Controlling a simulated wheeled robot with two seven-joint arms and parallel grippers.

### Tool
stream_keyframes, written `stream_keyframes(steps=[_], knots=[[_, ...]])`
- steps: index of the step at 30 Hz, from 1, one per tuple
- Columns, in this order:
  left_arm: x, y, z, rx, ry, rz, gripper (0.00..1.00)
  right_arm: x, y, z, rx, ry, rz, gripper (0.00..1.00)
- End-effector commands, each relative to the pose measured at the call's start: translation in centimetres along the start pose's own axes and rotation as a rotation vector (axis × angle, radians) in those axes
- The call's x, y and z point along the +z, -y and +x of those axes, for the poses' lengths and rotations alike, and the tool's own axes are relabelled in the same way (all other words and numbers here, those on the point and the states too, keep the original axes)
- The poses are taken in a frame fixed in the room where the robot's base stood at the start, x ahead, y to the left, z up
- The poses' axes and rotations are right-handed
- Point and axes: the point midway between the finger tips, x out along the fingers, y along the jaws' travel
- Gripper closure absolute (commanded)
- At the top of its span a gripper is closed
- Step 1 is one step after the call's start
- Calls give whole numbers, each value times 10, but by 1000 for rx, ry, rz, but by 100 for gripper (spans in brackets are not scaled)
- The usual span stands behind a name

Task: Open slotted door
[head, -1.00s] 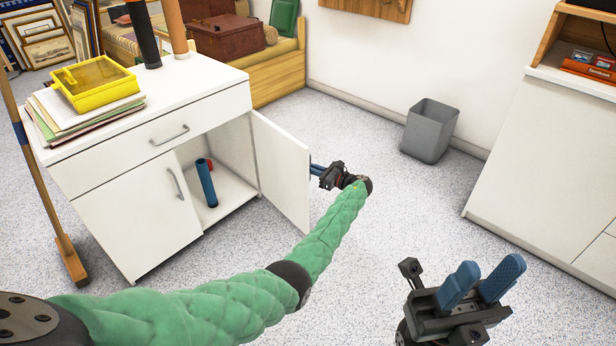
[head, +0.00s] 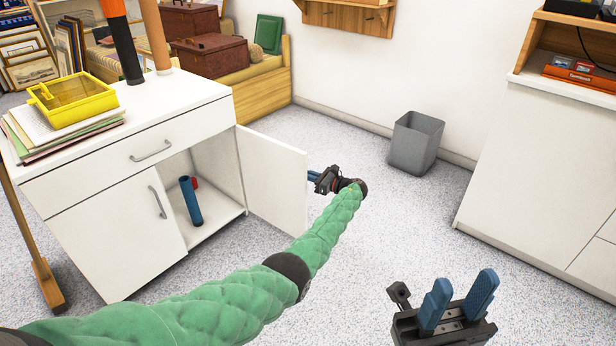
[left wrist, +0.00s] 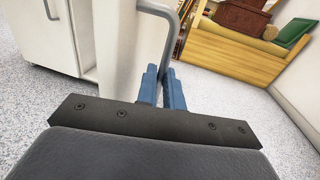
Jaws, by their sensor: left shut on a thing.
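The white cabinet (head: 120,235) stands at the left of the head view. Its right door (head: 272,178) is swung wide open and shows the inside. No slots can be made out on it. My left gripper (head: 314,177) is at the outer face of this door, near its free edge. In the left wrist view its blue fingers (left wrist: 163,85) are shut on the grey bar handle (left wrist: 170,35) of the door. My right gripper (head: 457,303) is open and empty over the floor at the lower right.
A blue cylinder (head: 190,202) and a small red thing stand inside the cabinet. The left door (head: 115,240) is shut. A grey bin (head: 416,143) stands by the wall, and a white counter (head: 540,160) is at right. The floor between is clear.

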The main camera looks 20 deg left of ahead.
Motion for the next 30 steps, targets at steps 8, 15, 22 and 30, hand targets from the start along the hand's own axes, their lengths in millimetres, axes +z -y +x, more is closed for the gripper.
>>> stream_keyframes(steps=[8, 15, 22, 30], knots=[[0, -1, 5, 5, 2, 1, 70, 0, 0, 1, -1, -4, 0, 64], [0, -1, 2, 2, 1, 1, 70, 0, 0, 1, 1, -4, 0, 64], [1, -1, -16, 2, 1, 2, 70, -1, -1, 6, 9, -4, 2, 64], [1, -1, -56, 4, 2, 2, 70, -4, -3, 15, 23, -18, 8, 64]])
